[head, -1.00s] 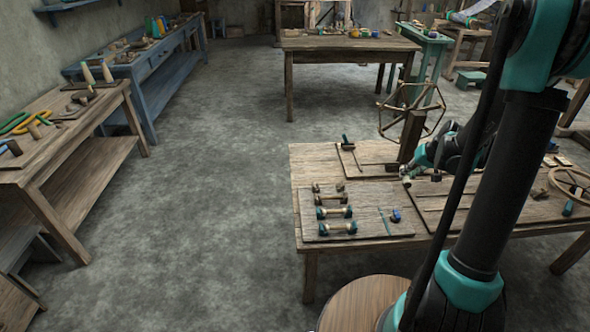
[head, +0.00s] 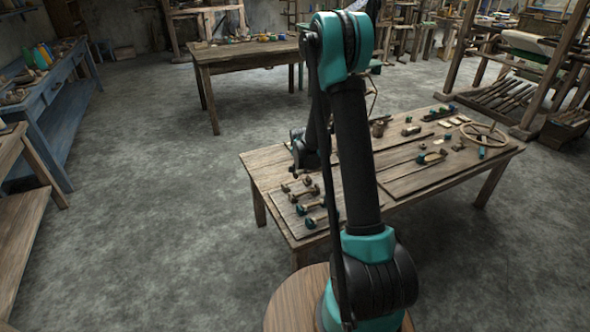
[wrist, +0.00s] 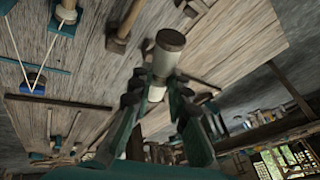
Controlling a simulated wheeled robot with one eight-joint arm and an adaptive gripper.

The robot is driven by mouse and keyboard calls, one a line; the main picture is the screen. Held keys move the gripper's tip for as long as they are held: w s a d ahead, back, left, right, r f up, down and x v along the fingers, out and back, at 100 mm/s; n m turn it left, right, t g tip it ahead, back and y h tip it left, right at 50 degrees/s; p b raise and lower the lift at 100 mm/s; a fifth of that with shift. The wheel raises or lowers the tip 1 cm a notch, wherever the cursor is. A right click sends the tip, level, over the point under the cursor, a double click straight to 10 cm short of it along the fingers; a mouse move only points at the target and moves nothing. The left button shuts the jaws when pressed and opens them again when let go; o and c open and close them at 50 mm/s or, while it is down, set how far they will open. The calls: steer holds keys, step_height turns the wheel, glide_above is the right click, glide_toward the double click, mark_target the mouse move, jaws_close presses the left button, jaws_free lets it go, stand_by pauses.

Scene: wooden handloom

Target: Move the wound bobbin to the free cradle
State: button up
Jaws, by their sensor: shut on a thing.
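A bobbin with a pale body and a brown end cap (wrist: 164,60) is held in my gripper (wrist: 160,84) in the wrist view. The fingers close around its pale middle, and its capped end points away from them. It looks raised off the wooden board (wrist: 230,42), though the gap is hard to judge. A brown-ended piece (wrist: 125,26) and a teal-ended bobbin (wrist: 66,14) are on the board beyond it. In the head view, several bobbins lie in a column, one teal-ended (head: 312,222); my arm hides part of this area. I cannot tell which cradle is free.
The wooden worktable (head: 262,165) holds boards and small tools. A round wooden hoop (head: 484,135) lies at its right end. In the wrist view, a blue tool with pale cords (wrist: 36,82) lies on the board. Another table (head: 250,47) stands behind, with open floor left.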

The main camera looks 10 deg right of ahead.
steer(key=shift+w+a+f+m+g+h, duration=0.15)
steer(key=shift+w+a+f+m+h, duration=0.45)
steer(key=shift+f, duration=1.05)
steer(key=shift+w+a+f+m+g+h, duration=0.2)
steer(key=shift+w+f+m, duration=0.75)
steer(key=shift+f, duration=0.75)
steer(key=shift+w+a+f+m+g+h, duration=0.15)
steer(key=shift+w+a+f+m+h, duration=0.3)
steer(key=shift+f+m, duration=0.85)
steer(key=shift+w+f+n, duration=0.1)
steer(key=shift+f+n, duration=0.25)
steer(key=o, duration=0.9)
steer(key=shift+r, duration=0.1)
steer(key=v, duration=1.1)
steer(key=shift+s+d+r, duration=0.1)
steer(key=shift+s+r, duration=0.2)
steer(key=shift+r, duration=0.1)
